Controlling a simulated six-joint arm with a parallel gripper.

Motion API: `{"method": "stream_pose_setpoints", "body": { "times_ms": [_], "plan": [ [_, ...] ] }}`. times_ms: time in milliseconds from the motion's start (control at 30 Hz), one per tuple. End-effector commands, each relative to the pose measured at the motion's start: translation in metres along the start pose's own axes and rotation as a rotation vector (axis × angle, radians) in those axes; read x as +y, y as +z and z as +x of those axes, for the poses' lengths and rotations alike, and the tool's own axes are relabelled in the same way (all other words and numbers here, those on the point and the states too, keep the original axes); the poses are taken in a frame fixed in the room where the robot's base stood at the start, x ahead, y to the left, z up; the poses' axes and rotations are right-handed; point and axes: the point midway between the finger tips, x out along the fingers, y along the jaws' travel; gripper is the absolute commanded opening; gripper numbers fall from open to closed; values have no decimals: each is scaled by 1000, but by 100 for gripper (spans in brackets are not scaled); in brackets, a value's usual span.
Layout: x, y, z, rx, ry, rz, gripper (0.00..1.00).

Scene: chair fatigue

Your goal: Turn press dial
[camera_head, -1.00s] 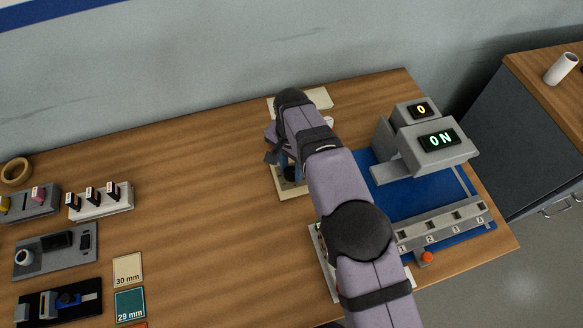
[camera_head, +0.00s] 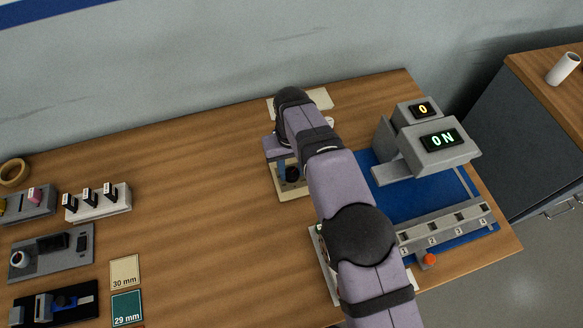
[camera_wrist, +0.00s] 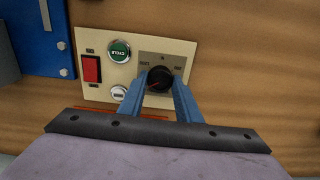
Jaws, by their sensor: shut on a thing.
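The press dial (camera_wrist: 159,78) is a round black knob with a red pointer mark on a grey plate, at the right of a cream control panel (camera_wrist: 103,47) in the wrist view. My gripper (camera_wrist: 158,88) has its two blue fingers closed around the knob, one on each side. In the head view the dark knob (camera_head: 292,174) shows beside my gripper (camera_head: 284,168), low over the panel. The press (camera_head: 437,146) stands at the right with a lit display reading "ON". The knob's markings are too small to read.
A slotted rail (camera_head: 443,228) and a red button (camera_head: 429,260) lie right of my arm.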

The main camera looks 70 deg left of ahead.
Motion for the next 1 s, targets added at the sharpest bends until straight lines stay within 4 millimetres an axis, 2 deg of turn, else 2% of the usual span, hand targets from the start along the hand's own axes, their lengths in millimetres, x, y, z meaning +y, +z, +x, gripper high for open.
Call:
{"method": "stream_pose_setpoints", "body": {
  "times_ms": [1000],
  "plan": [
    [0, -1, -2, 4, 1, -966, 8]
  ]
}}
